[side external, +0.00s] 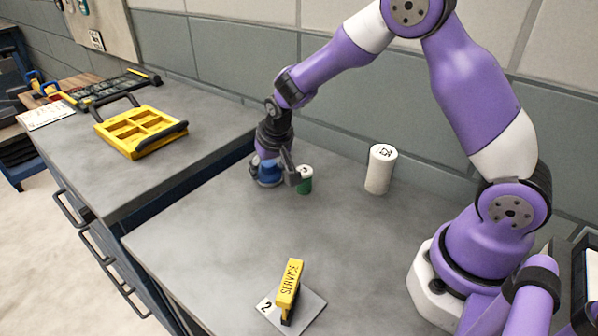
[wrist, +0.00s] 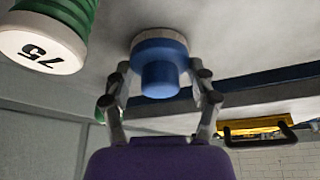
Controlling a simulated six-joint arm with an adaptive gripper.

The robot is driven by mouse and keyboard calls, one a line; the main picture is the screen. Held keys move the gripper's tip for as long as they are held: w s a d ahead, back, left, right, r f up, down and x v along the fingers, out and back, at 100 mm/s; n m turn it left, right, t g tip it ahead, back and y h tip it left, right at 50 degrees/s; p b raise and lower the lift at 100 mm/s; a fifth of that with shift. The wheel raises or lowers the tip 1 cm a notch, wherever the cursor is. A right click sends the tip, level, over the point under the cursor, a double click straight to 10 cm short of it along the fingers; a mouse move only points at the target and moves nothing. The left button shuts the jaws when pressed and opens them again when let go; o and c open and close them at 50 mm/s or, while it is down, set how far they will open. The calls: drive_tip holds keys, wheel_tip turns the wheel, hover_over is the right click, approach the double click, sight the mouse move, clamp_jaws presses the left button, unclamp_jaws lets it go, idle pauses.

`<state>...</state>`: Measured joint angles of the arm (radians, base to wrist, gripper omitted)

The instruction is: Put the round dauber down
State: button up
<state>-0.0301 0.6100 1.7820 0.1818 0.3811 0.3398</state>
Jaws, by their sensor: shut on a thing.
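The round dauber (side external: 268,176) is a short blue cylinder with a wider collar. In the wrist view its blue body (wrist: 163,78) ends in a pale round pad against the grey bench top. My gripper (wrist: 160,88) is shut on the dauber, with one finger on each side of the body. In the side view my gripper (side external: 274,160) reaches down near the back of the bench, and its fingers partly hide the dauber. The dauber is at or very close to the bench surface; I cannot tell whether it touches.
A green can with a white end (side external: 305,181) stands close right of my gripper; its end reads 75 in the wrist view (wrist: 42,48). A white cylinder (side external: 380,170) stands farther right. A yellow SERVICE block (side external: 290,280) stands in front. A yellow tray (side external: 140,131) lies on the left bench.

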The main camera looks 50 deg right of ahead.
drive_tip(key=shift+f, duration=0.1)
drive_tip(key=o, duration=1.2)
drive_tip(key=shift+c, duration=0.2)
drive_tip(key=v, duration=1.2)
drive_tip(key=s+r+n+y, duration=0.1)
drive_tip(key=s+r+n, duration=0.1)
drive_tip(key=s, duration=0.6)
drive_tip(key=s+a+r+n+t, duration=0.1)
drive_tip(key=s+r+n, duration=0.1)
drive_tip(key=s, duration=0.6)
drive_tip(key=shift+s+r+n+y, duration=0.2)
drive_tip(key=shift+r+n+y, duration=0.15)
drive_tip(key=shift+r, duration=0.35)
drive_tip(key=shift+a, duration=0.1)
